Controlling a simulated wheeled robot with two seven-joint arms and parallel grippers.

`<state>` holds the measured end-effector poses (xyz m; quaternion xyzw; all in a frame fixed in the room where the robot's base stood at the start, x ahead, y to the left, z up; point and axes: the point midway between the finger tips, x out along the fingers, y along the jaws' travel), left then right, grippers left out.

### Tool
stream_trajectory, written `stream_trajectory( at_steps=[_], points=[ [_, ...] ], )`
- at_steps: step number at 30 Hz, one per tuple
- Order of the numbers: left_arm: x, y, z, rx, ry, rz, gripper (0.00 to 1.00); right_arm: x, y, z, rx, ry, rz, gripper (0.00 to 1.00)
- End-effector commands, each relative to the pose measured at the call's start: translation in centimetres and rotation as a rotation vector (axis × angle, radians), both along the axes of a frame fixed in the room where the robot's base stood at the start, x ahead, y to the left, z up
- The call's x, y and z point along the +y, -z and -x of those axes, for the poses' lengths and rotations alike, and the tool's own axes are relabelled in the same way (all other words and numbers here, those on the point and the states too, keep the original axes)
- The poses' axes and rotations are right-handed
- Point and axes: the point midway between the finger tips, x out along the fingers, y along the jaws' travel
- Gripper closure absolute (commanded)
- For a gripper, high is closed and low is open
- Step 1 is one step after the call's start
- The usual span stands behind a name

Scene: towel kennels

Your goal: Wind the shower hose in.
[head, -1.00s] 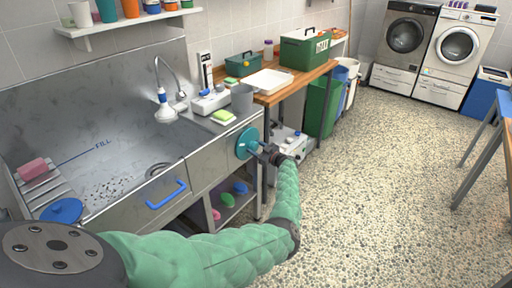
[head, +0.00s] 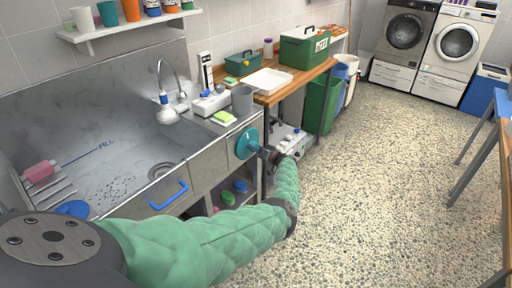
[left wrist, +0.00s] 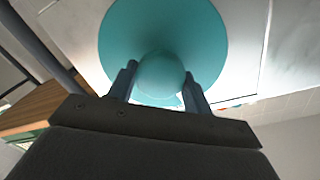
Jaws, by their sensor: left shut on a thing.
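A teal round reel wheel (head: 247,143) is mounted on the front of the steel tub's right end. My left gripper (head: 266,152) reaches it from the right and is shut on its knob. In the left wrist view the round teal knob (left wrist: 161,74) sits between the two dark fingers of the left gripper (left wrist: 162,84), with the teal disc (left wrist: 205,25) behind it. The shower head (head: 167,113) stands at the tub's back edge below a curved metal hose (head: 178,72). My right gripper is not in view.
The steel tub (head: 128,152) has a blue handle (head: 169,195) on its front. A wooden bench (head: 290,87) with a green box (head: 304,50) stands to the right. A green bin (head: 322,103) is below it. The speckled floor (head: 380,160) is open.

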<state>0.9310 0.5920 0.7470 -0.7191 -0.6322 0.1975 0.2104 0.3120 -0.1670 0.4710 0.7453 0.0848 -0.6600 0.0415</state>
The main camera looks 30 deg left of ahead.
Motion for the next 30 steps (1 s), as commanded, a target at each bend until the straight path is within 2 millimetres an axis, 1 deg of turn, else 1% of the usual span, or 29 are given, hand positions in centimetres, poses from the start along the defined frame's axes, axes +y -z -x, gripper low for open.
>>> stream_trajectory(
  at_steps=[6,12,18,29,30],
  points=[
    [-0.1,0.0,0.0,0.131,0.000,-0.009,0.91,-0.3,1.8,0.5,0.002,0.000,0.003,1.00],
    [-0.1,0.0,-0.1,0.202,0.001,-0.015,0.91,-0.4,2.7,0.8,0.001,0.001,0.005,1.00],
    [0.0,0.1,0.0,0.231,0.001,-0.018,0.91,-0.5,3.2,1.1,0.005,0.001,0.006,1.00],
    [0.0,0.1,0.0,0.235,0.001,-0.018,0.91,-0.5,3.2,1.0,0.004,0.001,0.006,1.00],
    [0.0,0.1,0.0,0.235,0.001,-0.018,0.48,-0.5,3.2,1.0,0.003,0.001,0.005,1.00]
  ],
)
